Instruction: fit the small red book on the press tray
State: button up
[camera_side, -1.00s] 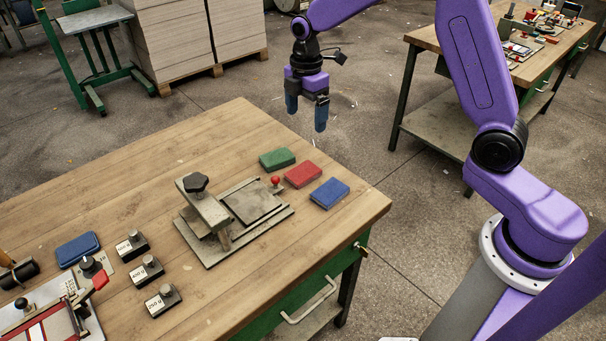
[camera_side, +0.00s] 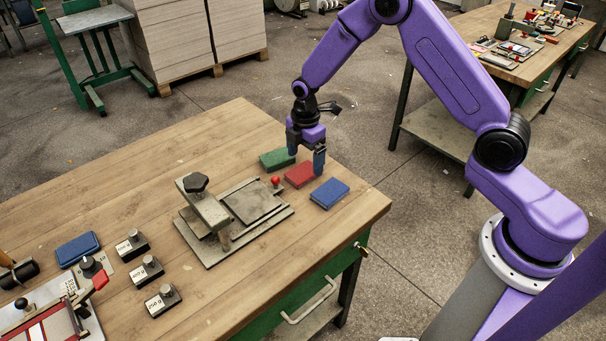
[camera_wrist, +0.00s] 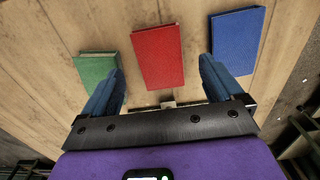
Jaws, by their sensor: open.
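The small red book (camera_side: 299,175) lies flat on the wooden bench between a green and a blue book. It also shows in the wrist view (camera_wrist: 158,57), ahead of and between my fingers. My gripper (camera_side: 306,162) is open and empty, low over the book row, with one finger near the green book and one near the red and blue books. In the wrist view my gripper (camera_wrist: 162,88) has its blue fingers wide apart. I cannot tell how high the fingertips are. The press tray (camera_side: 252,200) is a grey plate in the small press, left of the books.
The green book (camera_side: 275,159) and blue book (camera_side: 330,193) flank the red one closely. A red-knobbed lever (camera_side: 275,181) stands between press and books. The press arm with its black knob (camera_side: 196,183) rises beside the tray. Several weights (camera_side: 147,270) stand on the left.

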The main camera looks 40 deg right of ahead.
aim_at(305, 171)
jog(key=shift+a+f, duration=0.1)
jog(key=shift+f, duration=1.85)
jog(key=shift+c, duration=0.3)
jog(key=c, duration=1.2)
